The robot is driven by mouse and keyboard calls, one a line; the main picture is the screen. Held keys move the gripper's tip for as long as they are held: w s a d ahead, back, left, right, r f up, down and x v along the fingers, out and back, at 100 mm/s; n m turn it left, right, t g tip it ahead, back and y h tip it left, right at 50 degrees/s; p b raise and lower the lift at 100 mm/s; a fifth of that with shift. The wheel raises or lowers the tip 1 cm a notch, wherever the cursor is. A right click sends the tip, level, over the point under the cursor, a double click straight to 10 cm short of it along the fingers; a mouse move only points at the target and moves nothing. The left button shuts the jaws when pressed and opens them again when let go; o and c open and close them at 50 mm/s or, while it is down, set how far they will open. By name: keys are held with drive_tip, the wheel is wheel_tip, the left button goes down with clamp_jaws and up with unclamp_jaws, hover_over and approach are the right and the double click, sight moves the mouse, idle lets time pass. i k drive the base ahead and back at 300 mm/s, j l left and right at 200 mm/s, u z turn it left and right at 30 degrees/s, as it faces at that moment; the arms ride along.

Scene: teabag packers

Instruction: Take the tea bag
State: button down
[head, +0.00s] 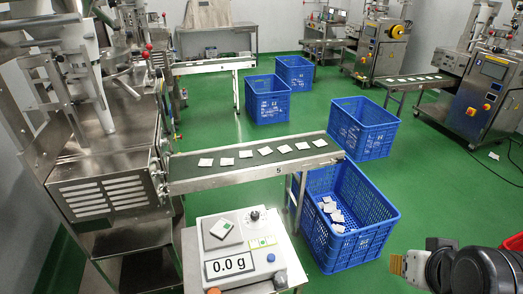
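Several white tea bags lie spaced in a row along the dark belt of the conveyor; one tea bag (265,151) is near its middle and another (320,143) is closest to its right end. More tea bags (332,208) lie inside the blue crate (378,222) below that end. A white square piece with a green mark (222,229) sits on the scale (204,252); I cannot tell whether it is a tea bag. My gripper (397,265) is at the lower right, right of the crate and apart from the tea bags. Its finger opening is not clear.
The scale reads 0.0 g and stands on a small table in front of the conveyor (250,173). A steel packing machine (105,190) is at left. Other blue crates (360,128) and machines stand behind. Green floor is free right of the crate.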

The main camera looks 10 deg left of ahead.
sight(221, 228)
drive_tip(key=u, duration=1.35)
drive_tip(key=i+l, duration=0.55)
drive_tip(key=i, duration=0.2)
